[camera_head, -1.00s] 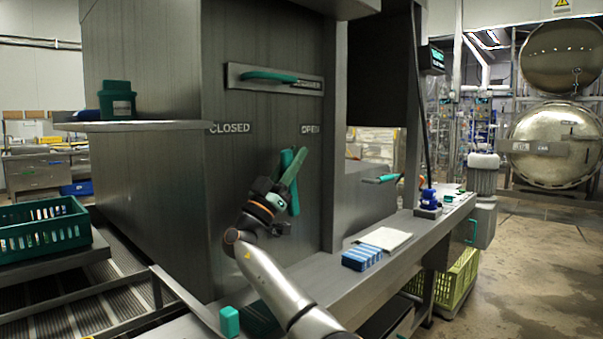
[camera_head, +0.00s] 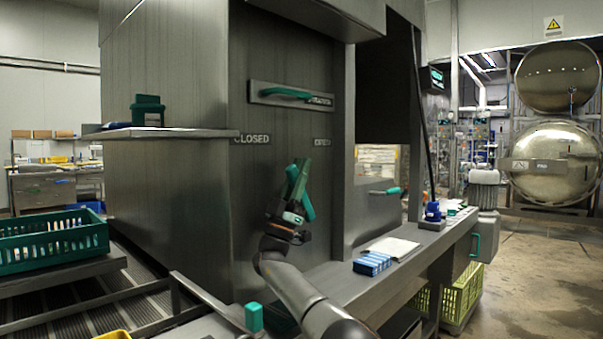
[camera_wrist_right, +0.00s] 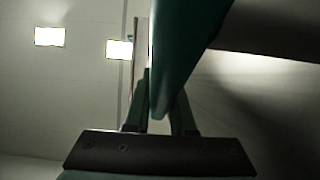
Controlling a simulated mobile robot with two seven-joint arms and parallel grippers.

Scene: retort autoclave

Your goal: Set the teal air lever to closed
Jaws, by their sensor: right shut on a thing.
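The teal air lever (camera_head: 308,208) is on the grey metal panel, below and between the CLOSED label (camera_head: 251,139) on the left and the OPEN label (camera_head: 321,142) on the right. It stands near upright, its top leaning slightly left. My right gripper (camera_head: 297,172) reaches up from below and is shut on the lever, partly hiding it. In the right wrist view the lever (camera_wrist_right: 187,45) passes large and close between the fingers (camera_wrist_right: 160,112). My left gripper is not in view.
A teal handle (camera_head: 285,93) on a plate is above the labels. A shelf (camera_head: 165,133) with a teal container (camera_head: 147,110) juts out at left. A green crate (camera_head: 50,240) is further left. A bench with a blue-and-white block (camera_head: 371,263) and a white sheet (camera_head: 393,247) runs right.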

